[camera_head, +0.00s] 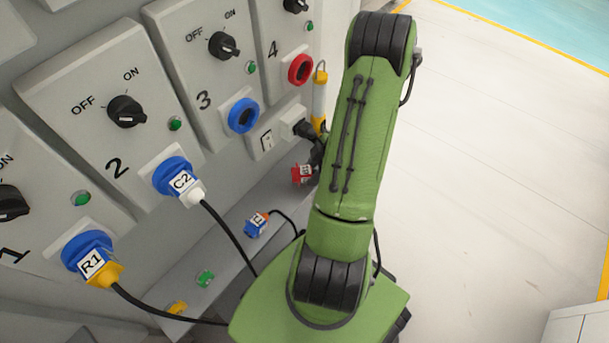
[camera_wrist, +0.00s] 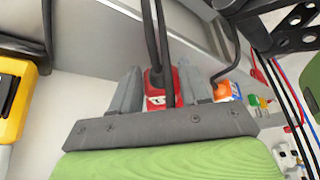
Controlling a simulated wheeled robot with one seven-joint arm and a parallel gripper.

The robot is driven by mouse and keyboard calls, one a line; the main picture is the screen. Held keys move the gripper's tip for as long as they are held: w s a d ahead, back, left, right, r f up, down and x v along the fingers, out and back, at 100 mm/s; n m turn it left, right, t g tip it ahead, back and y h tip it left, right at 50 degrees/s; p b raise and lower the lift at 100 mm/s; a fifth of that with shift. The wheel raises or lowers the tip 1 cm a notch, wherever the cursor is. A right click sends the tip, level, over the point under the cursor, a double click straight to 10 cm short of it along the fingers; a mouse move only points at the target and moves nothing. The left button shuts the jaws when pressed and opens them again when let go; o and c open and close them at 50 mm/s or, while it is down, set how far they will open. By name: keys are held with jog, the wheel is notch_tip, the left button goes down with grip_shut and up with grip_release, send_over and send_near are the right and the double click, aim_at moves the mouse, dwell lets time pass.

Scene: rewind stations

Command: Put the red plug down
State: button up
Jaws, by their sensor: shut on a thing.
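The red plug (camera_head: 301,174) with a white label shows at the left edge of my green arm in the head view, close to the grey ledge (camera_head: 225,243) below the panels. In the wrist view the red plug (camera_wrist: 158,82) sits between the two grey fingers of my gripper (camera_wrist: 160,86), which is shut on it. A dark cable runs from the plug past the fingers. My arm hides much of the gripper in the head view. I cannot tell whether the plug touches the ledge.
A blue and orange plug (camera_head: 257,223) lies on the ledge. Plugs R1 (camera_head: 92,263) and C2 (camera_head: 184,183) sit in sockets on panels 1 and 2. Blue socket 3 (camera_head: 243,115) and red socket 4 (camera_head: 300,69) are empty. A padlock (camera_head: 321,74) hangs nearby. Open floor lies right.

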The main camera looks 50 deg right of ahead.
aim_at(310, 170)
jog(key=shift+w+a, duration=0.8)
jog(key=shift+a, duration=0.1)
jog(key=shift+a+f+b, duration=0.1)
jog(key=shift+f+b, duration=0.5)
jog(key=shift+f, duration=0.15)
